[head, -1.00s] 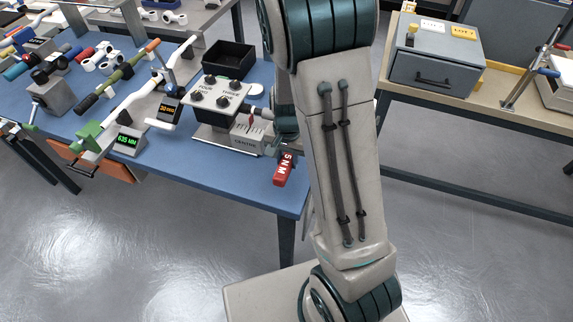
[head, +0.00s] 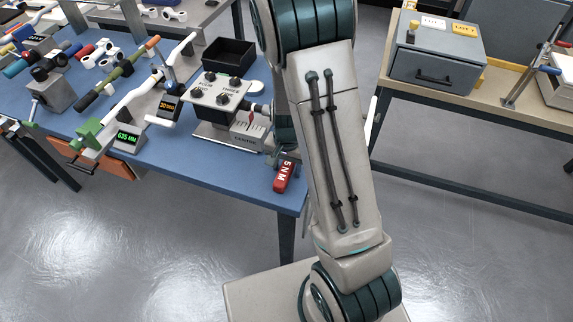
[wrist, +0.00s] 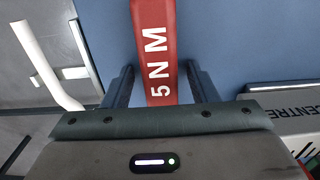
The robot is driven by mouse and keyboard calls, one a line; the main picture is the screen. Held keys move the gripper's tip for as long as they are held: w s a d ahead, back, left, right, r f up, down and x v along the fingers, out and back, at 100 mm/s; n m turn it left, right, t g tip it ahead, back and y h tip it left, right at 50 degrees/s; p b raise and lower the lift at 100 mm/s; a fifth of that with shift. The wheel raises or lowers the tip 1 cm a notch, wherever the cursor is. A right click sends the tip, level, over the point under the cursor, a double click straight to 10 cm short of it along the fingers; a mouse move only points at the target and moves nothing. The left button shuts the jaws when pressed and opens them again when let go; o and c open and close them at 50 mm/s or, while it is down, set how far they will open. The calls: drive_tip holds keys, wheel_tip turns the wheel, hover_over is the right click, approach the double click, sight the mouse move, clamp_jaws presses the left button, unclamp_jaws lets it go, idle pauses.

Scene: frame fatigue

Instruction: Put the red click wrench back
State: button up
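The red click wrench (head: 284,177), marked "5 N M", shows its red handle at the near right corner of the blue bench. In the wrist view the red handle (wrist: 156,50) runs down between my fingers and passes out of sight behind the gripper body. My gripper (wrist: 160,80) is open, one finger on each side of the handle, with a narrow blue strip on both sides. In the head view my gripper (head: 288,155) is partly hidden by my arm, just above the handle. The wrench's far end is hidden.
A grey tester box with knobs (head: 220,92) and a "CENTRE" plate (head: 248,138) stand close left of the wrench. A black tray (head: 229,54) is behind. Other wrenches and digital displays (head: 128,138) crowd the bench's left. A grey drawer cabinet (head: 436,55) stands on the right bench.

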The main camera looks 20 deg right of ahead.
sight(285, 163)
drive_tip(key=shift+r, duration=0.1)
wheel_tip(285, 163, up, 13)
drive_tip(key=s+r+n+t, duration=0.1)
drive_tip(key=s+r+n, duration=0.2)
drive_tip(key=s+r, duration=0.2)
drive_tip(key=s+r+n+t, duration=0.2)
drive_tip(key=s+r+n, duration=0.2)
drive_tip(key=s, duration=0.6)
drive_tip(key=shift+a+r, duration=0.4)
drive_tip(key=shift+r, duration=0.45)
drive_tip(key=shift+s, duration=0.1)
